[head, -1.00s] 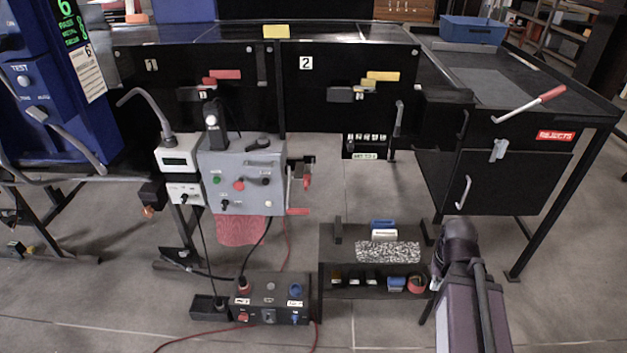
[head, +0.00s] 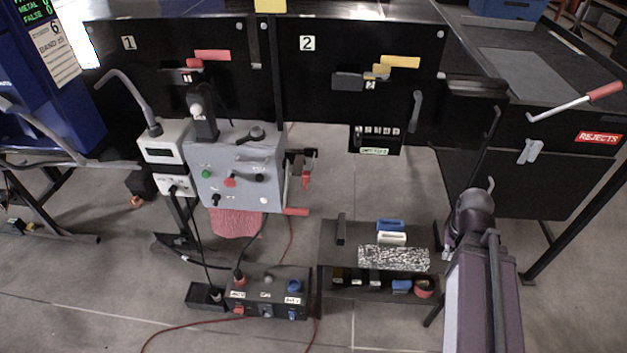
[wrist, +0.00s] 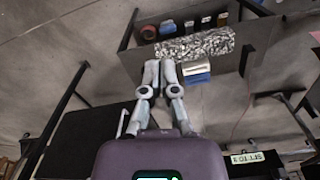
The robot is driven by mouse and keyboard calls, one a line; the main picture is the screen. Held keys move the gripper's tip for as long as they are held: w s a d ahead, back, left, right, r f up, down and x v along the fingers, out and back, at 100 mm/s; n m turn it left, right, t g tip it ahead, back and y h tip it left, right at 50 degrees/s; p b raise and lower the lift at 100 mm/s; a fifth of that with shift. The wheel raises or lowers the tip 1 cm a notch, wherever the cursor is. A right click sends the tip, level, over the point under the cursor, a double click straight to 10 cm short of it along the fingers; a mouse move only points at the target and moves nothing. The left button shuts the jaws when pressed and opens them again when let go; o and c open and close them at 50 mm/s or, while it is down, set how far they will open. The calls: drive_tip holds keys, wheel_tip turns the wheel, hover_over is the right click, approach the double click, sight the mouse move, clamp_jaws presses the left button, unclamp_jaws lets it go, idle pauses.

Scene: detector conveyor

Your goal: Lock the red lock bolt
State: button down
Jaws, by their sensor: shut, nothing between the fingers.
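The red lock bolt (head: 194,63) is a small red piece on a dark bar across black panel 1, at the upper left in the head view. A red tag (head: 212,55) sits just above and right of it. It is too small to tell how far the bolt is slid. My gripper (wrist: 159,64) shows in the wrist view with its two grey fingers together and nothing between them. The wrist view looks down toward the floor and a low shelf, and the red bolt is not in it. In the head view my arm is at the lower right, far from the bolt.
Panel 2 has a yellow tag (head: 400,62). A low black shelf (head: 333,284) and a switch box (head: 267,305) stand on the floor. A red-gripped lever (head: 603,91) is at right.

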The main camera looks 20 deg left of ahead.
drive_tip(key=shift+w+d, duration=0.15)
drive_tip(key=shift+w, duration=0.2)
drive_tip(key=w+a+f+y+b, duration=0.4)
drive_tip(key=w+a+b, duration=0.15)
drive_tip(key=a, duration=0.25)
drive_tip(key=w+a+f+y+b, duration=0.4)
drive_tip(key=w+a+b, duration=0.1)
drive_tip(key=a+b, duration=0.2)
drive_tip(key=w+a+r+n+g+y+b, duration=0.1)
drive_tip(key=w+a+g+y+b, duration=0.3)
drive_tip(key=w+a+y+b, duration=0.5)
drive_tip(key=w+a+n+b, duration=0.1)
drive_tip(key=a+b, duration=0.3)
drive_tip(key=a, duration=0.1)
drive_tip(key=shift+w+r+n+y, duration=0.15)
drive_tip(key=shift+r+n+y, duration=0.05)
drive_tip(key=shift+n+y, duration=0.1)
